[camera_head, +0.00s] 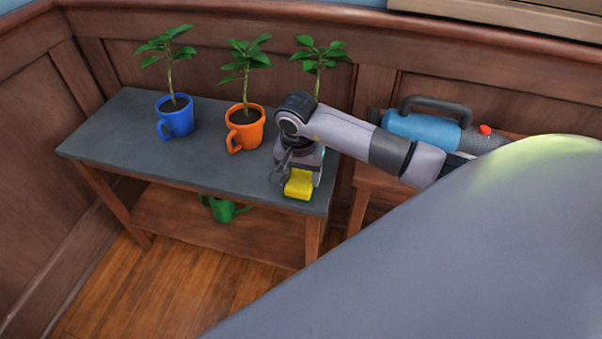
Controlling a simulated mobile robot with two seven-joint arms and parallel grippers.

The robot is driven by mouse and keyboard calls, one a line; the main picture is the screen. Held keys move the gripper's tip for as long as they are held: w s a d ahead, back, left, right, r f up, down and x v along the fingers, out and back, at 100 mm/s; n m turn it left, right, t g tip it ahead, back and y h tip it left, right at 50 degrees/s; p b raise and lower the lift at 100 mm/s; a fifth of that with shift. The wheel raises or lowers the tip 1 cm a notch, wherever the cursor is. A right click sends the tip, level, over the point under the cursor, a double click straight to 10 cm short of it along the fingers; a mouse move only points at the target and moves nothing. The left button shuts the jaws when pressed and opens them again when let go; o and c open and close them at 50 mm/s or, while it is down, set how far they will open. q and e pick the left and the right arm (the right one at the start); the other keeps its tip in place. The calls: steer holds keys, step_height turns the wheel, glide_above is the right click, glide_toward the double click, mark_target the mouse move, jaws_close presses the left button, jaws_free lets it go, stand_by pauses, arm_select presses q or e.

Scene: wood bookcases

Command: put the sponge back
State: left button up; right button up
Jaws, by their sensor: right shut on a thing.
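A yellow sponge (299,184) is at the right front end of the grey table top (226,172). My right gripper (297,172) points down over it and is shut on it. Whether the sponge touches the table top or is held just above it cannot be told. My left gripper is not in view.
A blue mug (174,117) and an orange mug (245,129) hold plants on the table. A third plant (319,55) stands behind my right arm, its pot hidden. A green watering can (223,208) is on the lower shelf. A blue device (424,130) sits at right.

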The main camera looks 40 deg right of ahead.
steer(key=o, duration=0.9)
steer(key=shift+o, duration=0.2)
